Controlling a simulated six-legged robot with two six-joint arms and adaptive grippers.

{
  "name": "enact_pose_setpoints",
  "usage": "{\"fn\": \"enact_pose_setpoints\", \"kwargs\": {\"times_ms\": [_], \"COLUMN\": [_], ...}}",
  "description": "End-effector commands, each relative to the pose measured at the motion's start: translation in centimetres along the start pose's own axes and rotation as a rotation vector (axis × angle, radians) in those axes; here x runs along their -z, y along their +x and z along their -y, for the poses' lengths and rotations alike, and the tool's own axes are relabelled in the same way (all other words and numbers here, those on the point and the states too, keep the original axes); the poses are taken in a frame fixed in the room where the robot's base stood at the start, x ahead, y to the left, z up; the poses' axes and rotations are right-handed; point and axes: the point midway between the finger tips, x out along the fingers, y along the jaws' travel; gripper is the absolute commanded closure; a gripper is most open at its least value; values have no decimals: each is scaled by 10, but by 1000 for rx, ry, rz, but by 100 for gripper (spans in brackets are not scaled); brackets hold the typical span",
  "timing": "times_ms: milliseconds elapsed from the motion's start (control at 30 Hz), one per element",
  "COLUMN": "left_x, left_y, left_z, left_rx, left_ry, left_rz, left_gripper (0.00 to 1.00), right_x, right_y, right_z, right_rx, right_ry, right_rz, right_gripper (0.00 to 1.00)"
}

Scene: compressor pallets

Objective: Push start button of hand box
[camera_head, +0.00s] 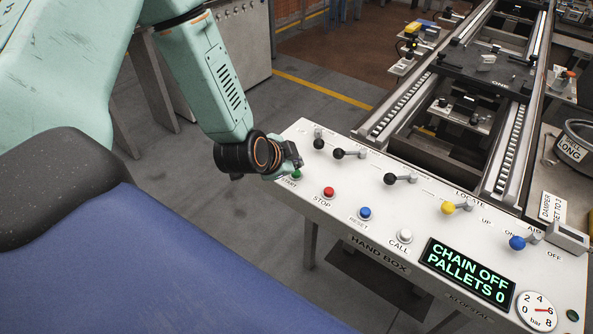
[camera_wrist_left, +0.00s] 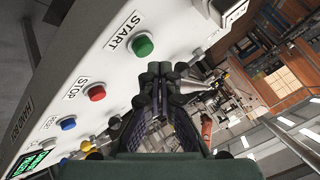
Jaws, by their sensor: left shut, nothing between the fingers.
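The hand box (camera_head: 330,220) is a white sloped panel in the head view. Its green START button (camera_head: 296,176) shows at the left end, partly hidden by my left gripper (camera_head: 292,158). The START button (camera_wrist_left: 142,45) shows whole in the left wrist view, just beyond the fingertips of my left gripper (camera_wrist_left: 160,72). The fingers are shut and empty. They are close to the button, and I cannot tell whether they touch the panel. My right gripper is in neither view.
The red STOP button (camera_head: 328,192), blue RESET button (camera_head: 365,213) and white CALL button (camera_head: 404,236) follow to the right. Several levers stand behind them, including a black-knobbed one (camera_head: 391,179). The display (camera_head: 466,274) reads CHAIN OFF, PALLETS 0. A conveyor (camera_head: 500,150) lies behind.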

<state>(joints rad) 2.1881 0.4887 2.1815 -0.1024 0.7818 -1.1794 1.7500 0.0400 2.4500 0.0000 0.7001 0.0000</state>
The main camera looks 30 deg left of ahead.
Motion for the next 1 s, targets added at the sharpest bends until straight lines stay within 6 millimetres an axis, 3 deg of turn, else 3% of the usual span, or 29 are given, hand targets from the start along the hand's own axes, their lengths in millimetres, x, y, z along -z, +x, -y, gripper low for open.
{"fn": "enact_pose_setpoints", "kwargs": {"times_ms": [1000], "left_x": [-5], "left_y": [6], "left_z": [-4], "left_rx": [0], "left_ry": [1], "left_rz": [0], "left_gripper": [100], "right_x": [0], "right_y": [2], "right_z": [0], "right_rx": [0], "right_ry": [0], "right_rz": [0], "right_gripper": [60]}}
